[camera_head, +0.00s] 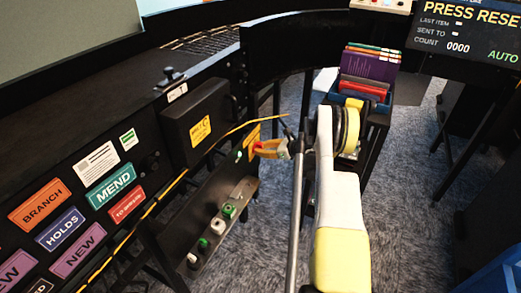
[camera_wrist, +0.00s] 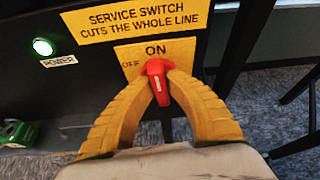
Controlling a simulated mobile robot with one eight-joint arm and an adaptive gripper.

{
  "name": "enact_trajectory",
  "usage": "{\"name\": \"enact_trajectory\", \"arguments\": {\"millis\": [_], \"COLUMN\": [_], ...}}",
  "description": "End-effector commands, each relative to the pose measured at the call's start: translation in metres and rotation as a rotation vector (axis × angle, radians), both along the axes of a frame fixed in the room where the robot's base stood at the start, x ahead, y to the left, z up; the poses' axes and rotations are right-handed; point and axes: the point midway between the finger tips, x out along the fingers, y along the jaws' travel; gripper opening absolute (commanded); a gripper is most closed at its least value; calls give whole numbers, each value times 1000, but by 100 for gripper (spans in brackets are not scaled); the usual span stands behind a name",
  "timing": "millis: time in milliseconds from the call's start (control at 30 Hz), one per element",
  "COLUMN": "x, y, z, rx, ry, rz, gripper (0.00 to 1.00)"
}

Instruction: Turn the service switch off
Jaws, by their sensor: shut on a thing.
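The service switch is a red knob (camera_wrist: 157,68) on a yellow plate (camera_wrist: 181,50) marked ON at the top and OFF to the left. The white line on the knob stands nearly upright, toward ON. My gripper (camera_wrist: 160,82) has its two yellow fingers closed on the knob from either side. In the head view my gripper (camera_head: 268,150) reaches the yellow-labelled panel at the end of the black machine, and its fingers largely hide the knob there. A yellow sign (camera_wrist: 145,18) above reads "SERVICE SWITCH CUTS THE WHOLE LINE".
A lit green POWER lamp (camera_wrist: 43,47) is left of the switch. A black box with a yellow label (camera_head: 196,122) and a yellow cable (camera_head: 240,127) are close by. A lower panel carries several buttons (camera_head: 217,226). A blue crate (camera_head: 362,100) of books stands behind my arm.

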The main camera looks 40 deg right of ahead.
Motion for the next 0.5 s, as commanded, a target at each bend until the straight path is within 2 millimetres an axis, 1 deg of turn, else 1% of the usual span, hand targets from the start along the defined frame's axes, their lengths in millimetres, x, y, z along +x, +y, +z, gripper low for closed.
{"name": "enact_trajectory", "arguments": {"millis": [167, 500], "x": [0, 0], "y": [1, 2], "z": [0, -1], "rx": [-112, -403], "ry": [-46, -168], "rz": [1, 1], "gripper": [0, 0]}}
